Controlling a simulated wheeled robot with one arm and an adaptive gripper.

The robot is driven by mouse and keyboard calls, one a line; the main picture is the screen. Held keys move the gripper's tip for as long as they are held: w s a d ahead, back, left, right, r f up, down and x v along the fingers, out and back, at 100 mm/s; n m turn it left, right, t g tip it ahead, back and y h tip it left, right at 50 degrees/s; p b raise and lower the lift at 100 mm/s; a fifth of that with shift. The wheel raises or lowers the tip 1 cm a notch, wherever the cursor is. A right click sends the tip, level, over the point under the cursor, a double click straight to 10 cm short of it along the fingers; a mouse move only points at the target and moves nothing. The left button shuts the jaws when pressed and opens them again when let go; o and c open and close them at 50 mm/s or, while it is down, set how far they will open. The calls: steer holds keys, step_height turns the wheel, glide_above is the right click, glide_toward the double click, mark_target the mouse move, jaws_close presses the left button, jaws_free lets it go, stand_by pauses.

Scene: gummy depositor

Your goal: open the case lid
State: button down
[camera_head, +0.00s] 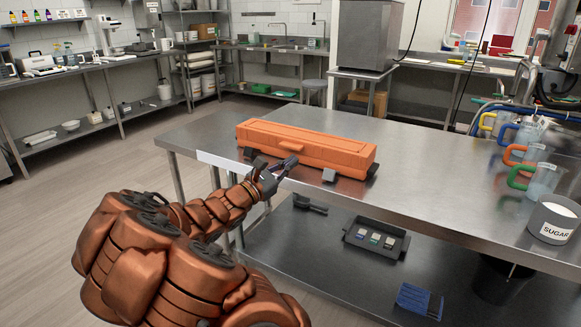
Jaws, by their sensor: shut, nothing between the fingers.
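The orange case (318,149) lies long side toward me on the steel table. Its lid (305,133) is down, and a raised handle or latch part (287,146) stands out near the middle of its front. Dark clip-like pieces show at the front of the case, one near the left end and one at the right (329,175). My gripper (288,163) is at the front of the case, left of its middle, close to the raised part. Its fingers are shut with nothing between them. I cannot tell whether they touch the case. My gripper hides a bit of the case's lower front.
The steel table (430,170) is clear behind and right of the case. Several measuring jugs (546,180) and a sugar container (553,220) stand at its right. The lower shelf holds a dark tray (376,238) and a blue item (419,300). A white strip (222,161) marks the table's front edge.

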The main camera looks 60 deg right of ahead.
mark_target(300, 141)
steer(key=w+d+f+n+t+h+b, duration=0.1)
steer(key=w+d+f+n+t+b, duration=0.15)
steer(key=w+f+n+t, duration=0.4)
steer(key=shift+g, duration=0.75)
steer(key=shift+w+f+p+x, duration=0.15)
steer(key=shift+f+p+x, duration=0.05)
steer(key=shift+x, duration=1.45)
steer(key=shift+w+f+p+x, duration=0.15)
steer(key=shift+f+p+x, duration=0.1)
steer(key=shift+x, duration=1.4)
steer(key=shift+w+f+p+x, duration=0.1)
steer(key=shift+f+p+x, duration=0.1)
steer(key=shift+x, duration=1.45)
steer(key=shift+d, duration=0.2)
steer(key=shift+r, duration=0.1)
